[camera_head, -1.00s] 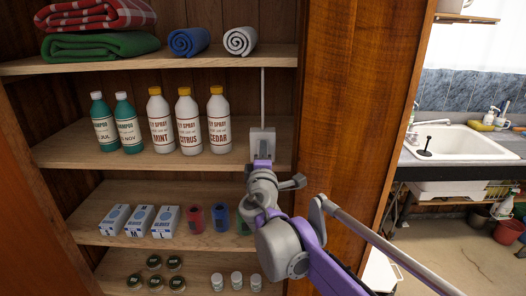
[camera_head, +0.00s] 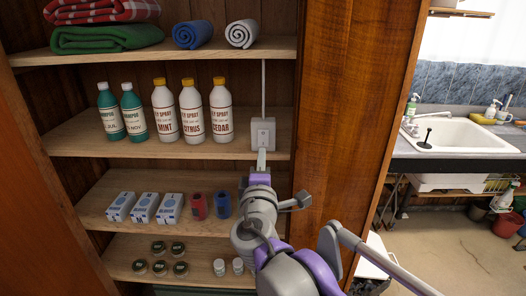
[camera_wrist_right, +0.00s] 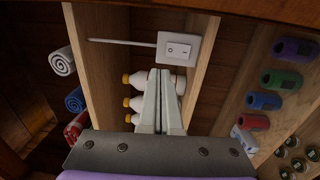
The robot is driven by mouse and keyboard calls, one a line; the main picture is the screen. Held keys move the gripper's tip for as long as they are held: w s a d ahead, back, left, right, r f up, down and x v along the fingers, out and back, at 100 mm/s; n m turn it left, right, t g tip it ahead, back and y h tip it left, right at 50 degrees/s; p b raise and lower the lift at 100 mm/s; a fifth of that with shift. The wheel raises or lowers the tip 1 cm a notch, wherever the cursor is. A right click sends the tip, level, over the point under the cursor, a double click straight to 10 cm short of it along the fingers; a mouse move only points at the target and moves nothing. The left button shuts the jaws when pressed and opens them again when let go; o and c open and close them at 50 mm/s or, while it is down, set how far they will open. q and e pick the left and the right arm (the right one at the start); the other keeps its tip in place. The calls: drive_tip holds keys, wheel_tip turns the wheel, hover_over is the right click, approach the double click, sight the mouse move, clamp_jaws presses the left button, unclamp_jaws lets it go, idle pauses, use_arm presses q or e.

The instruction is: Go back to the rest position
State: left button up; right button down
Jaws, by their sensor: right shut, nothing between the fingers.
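My right gripper (camera_head: 262,155) is at the end of my purple and grey arm, in front of the open cabinet. Its tips show just below the white switch box (camera_head: 262,133); whether they touch it cannot be told from the head view. In the right wrist view the gripper's two fingers (camera_wrist_right: 161,76) lie together, empty, with the switch box (camera_wrist_right: 179,48) beside them and the white spray bottles (camera_wrist_right: 137,79) behind. My left gripper is not in view.
Spray bottles (camera_head: 192,112) and green shampoo bottles (camera_head: 134,112) stand on the middle shelf (camera_head: 80,142). Boxes (camera_head: 144,208) and coloured cups (camera_head: 197,206) stand below, beside my arm. The cabinet's wooden side panel (camera_head: 345,100) is close on the right. A sink (camera_head: 455,137) stands beyond.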

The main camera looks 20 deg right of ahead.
drive_tip(key=shift+s+a+r, duration=0.15)
drive_tip(key=shift+s+a, duration=0.05)
drive_tip(key=shift+s, duration=0.7)
drive_tip(key=shift+w, duration=0.1)
drive_tip(key=s+d+f+m+g, duration=0.1)
drive_tip(key=d+f, duration=0.1)
drive_tip(key=s+d+f+m+g+h, duration=0.1)
drive_tip(key=s+d+f+m, duration=0.1)
drive_tip(key=f, duration=0.1)
drive_tip(key=s+d+f+m+g+h, duration=0.1)
drive_tip(key=d+f+m+g, duration=0.1)
drive_tip(key=f, duration=0.1)
drive_tip(key=shift+s+d+f, duration=0.2)
drive_tip(key=shift+s+d, duration=0.1)
drive_tip(key=shift+d, duration=0.1)
drive_tip(key=s+d+f+m+g, duration=0.35)
drive_tip(key=s+f, duration=0.25)
drive_tip(key=f, duration=0.3)
drive_tip(key=s+a+f+m+g+y, duration=0.2)
drive_tip(key=s+a+f+m+y, duration=0.1)
drive_tip(key=s+f, duration=0.3)
drive_tip(key=s+a+f+m+g+y, duration=0.3)
drive_tip(key=s+f, duration=0.4)
drive_tip(key=f, duration=0.3)
drive_tip(key=shift+a+f+y, duration=0.25)
drive_tip(key=shift+f+y, duration=0.1)
drive_tip(key=shift+y, duration=0.25)
